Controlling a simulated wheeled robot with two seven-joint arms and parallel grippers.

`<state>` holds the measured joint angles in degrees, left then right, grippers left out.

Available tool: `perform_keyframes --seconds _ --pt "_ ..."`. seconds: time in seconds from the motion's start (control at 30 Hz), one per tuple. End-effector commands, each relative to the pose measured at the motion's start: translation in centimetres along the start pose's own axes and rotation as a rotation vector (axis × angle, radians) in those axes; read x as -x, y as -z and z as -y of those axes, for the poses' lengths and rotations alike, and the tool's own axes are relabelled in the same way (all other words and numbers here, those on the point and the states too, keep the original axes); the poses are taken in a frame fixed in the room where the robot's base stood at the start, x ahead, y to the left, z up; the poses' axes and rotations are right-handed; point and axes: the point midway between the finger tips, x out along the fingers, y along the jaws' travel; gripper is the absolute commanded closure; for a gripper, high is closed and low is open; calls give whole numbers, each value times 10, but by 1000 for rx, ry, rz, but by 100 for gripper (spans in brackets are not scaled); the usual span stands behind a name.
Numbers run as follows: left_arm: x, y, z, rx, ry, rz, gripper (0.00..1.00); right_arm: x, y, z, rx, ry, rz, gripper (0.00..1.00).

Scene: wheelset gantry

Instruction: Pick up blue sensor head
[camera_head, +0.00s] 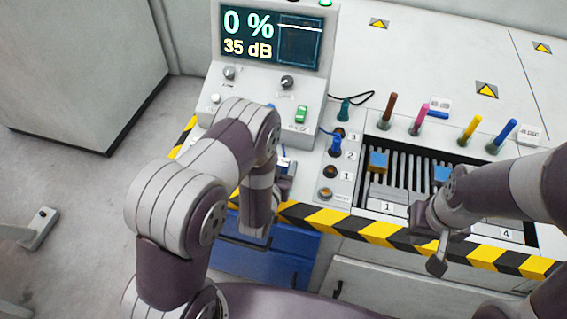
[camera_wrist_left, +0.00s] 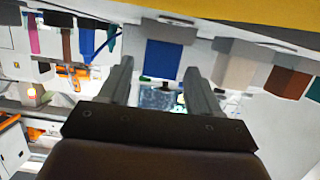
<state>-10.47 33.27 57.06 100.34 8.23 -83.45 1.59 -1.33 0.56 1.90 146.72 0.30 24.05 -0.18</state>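My left gripper (camera_wrist_left: 158,72) is open in the left wrist view, with a finger on each side. A blue block (camera_wrist_left: 162,58) shows between and beyond the fingers, with a gap on both sides; I cannot tell its distance. In the head view my left arm hides most of this gripper, near the front of the display console. I cannot tell which is the sensor head. My right gripper (camera_head: 428,240) hangs over the striped edge; its opening is unclear.
The console (camera_head: 262,85) reads 0 % and 35 dB. The back of the bench top is mostly clear.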

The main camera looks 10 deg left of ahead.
Motion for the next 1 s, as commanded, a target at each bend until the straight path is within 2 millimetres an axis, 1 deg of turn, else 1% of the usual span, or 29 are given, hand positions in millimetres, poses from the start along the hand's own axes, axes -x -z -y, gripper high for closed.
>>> perform_keyframes --seconds 0.03,0.07,0.1,0.17,0.47,0.57,0.67,0.77,0.83,0.87,1.0 --pt "0 0 0 0 0 0 55 0 0 0 0 0 0 100" --pt "0 0 0 0 0 0 64 0 0 0 0 0 0 100" --pt "0 0 0 0 0 1 78 0 0 0 0 0 0 100" --pt "0 0 0 0 0 1 96 0 0 0 0 0 0 100" --pt "0 0 0 0 -1 1 95 0 0 0 0 0 0 100" --pt "1 3 0 0 -1 1 95 0 0 0 0 0 0 100" --pt "3 13 0 0 -1 -2 95 2 0 0 0 0 0 100" --pt "8 28 0 1 -1 -3 95 4 1 0 0 0 0 100" --pt "12 42 0 1 -1 -3 95 5 1 0 0 0 0 100" --pt "18 42 -4 -1 -4 0 95 5 1 0 0 0 0 100" --pt "51 52 -20 -1 -7 1 95 7 1 0 0 0 0 100"
